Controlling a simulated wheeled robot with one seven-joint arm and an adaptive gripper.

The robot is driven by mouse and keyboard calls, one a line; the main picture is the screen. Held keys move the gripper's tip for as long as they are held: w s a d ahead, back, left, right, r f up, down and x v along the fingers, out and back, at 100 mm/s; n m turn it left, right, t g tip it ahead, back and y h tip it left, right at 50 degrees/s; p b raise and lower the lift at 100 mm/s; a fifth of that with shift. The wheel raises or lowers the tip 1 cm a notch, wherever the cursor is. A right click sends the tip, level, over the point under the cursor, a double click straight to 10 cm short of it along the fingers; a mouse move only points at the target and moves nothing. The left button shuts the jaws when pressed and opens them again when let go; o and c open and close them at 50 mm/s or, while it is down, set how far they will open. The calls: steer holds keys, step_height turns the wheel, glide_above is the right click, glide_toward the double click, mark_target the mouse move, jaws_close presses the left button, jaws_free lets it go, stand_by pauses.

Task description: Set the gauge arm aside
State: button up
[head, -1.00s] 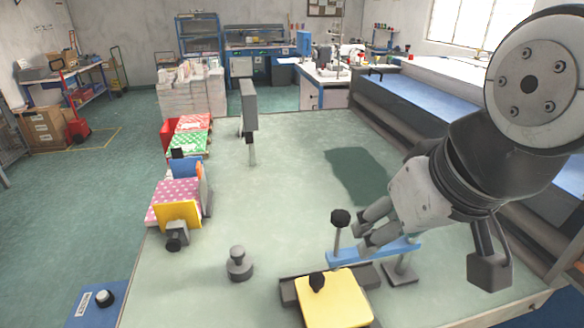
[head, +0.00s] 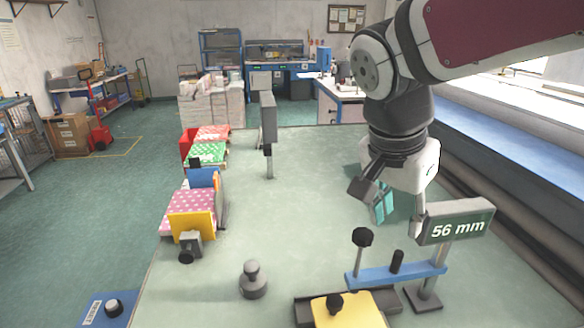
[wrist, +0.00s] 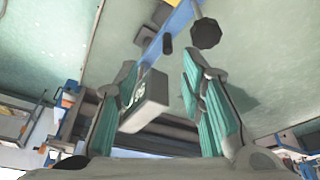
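The gauge arm is a blue bar (head: 375,275) with a tall black-knobbed post (head: 362,238) at its left end and a short black peg (head: 397,262) on top. It spans from near the yellow block (head: 350,312) to a grey stand (head: 425,298) on the right. A display reading "56 mm" (head: 458,228) stands at that end. My gripper (head: 392,212) is open and empty above and behind the bar, not touching it. In the wrist view the fingers (wrist: 165,72) are spread, with the display box (wrist: 150,103) seen between them and the blue bar (wrist: 178,22) beyond.
A grey weight-like knob (head: 253,281) stands on the green table left of the yellow block. Colourful fabric stacks (head: 190,203) line the left edge, and a grey upright post (head: 268,130) stands behind. The table's middle is clear.

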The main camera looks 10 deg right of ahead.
mark_target(397, 254)
steer(key=w+d+f+m, duration=0.1)
steer(key=d+f, duration=0.1)
steer(key=f, duration=0.3)
steer(key=w+d+f+m, duration=0.1)
steer(key=w+f, duration=0.1)
steer(key=f, duration=0.2)
steer(key=w+d+f+m+g+h, duration=0.1)
steer(key=w+d+f+m, duration=0.1)
steer(key=f, duration=0.3)
steer(key=shift+w+d+f, duration=0.1)
steer(key=shift+d+f, duration=0.2)
steer(key=shift+c, duration=0.5)
jaws_close()
